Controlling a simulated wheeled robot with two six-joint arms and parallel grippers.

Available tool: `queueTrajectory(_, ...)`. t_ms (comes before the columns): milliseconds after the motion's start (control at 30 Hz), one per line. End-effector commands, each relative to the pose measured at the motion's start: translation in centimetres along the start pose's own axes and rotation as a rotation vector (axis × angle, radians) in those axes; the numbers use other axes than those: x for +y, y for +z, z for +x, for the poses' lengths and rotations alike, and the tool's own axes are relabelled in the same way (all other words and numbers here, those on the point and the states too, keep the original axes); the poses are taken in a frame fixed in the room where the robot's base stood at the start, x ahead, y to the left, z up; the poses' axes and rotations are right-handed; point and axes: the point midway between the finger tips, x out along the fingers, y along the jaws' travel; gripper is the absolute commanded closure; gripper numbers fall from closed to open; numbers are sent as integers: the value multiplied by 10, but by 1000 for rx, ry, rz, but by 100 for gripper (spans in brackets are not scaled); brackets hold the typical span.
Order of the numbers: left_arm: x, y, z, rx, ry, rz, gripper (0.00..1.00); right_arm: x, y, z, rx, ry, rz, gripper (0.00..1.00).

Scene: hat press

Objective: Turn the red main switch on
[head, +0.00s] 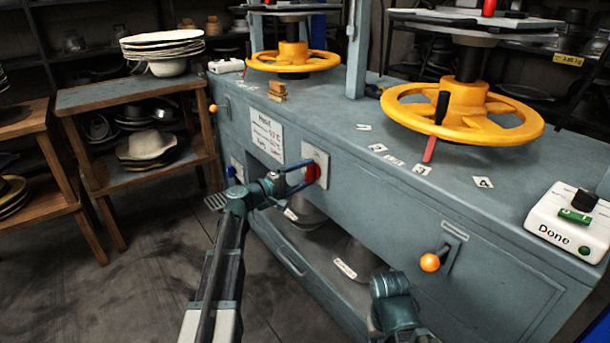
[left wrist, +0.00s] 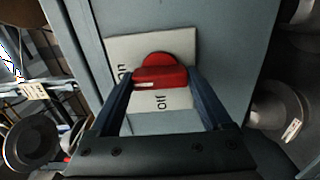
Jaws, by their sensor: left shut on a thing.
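The red main switch (head: 312,173) is a round red knob on a pale plate (head: 322,157) on the front of the grey-blue press bench. My left gripper (head: 306,174) is shut on the knob. In the left wrist view the switch's red bar (left wrist: 160,78) sits between the two fingertips (left wrist: 160,82), with "on" and "off" lettering on the plate beside it. A small white mark shows at one end of the bar. My right arm (head: 395,305) shows at the lower middle of the head view; its fingertips are out of the picture.
Yellow handwheels (head: 462,112) stand on the bench top. An orange-knobbed lever (head: 430,262) is on the front, right of the switch. A white "Done" box (head: 570,222) sits at the right. A wooden hat stand (head: 135,92) is at the left. The dark floor at lower left is clear.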

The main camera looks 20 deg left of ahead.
Motion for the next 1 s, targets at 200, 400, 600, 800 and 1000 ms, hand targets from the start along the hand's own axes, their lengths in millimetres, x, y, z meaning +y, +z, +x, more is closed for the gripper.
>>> queueTrajectory(200,-1,1,-1,-2,-3,4,0,0,0,0,0,0,0,50)
queueTrajectory(400,0,1,-1,-1,-2,2,0,0,0,0,0,0,0,50)
queueTrajectory(600,0,1,-20,2,-2,2,0,0,0,0,0,0,0,50)
queueTrajectory(800,0,2,-64,3,-2,2,0,0,0,0,0,0,0,50)
queueTrajectory(1000,-1,1,-104,3,-2,2,0,0,0,0,0,0,0,50)
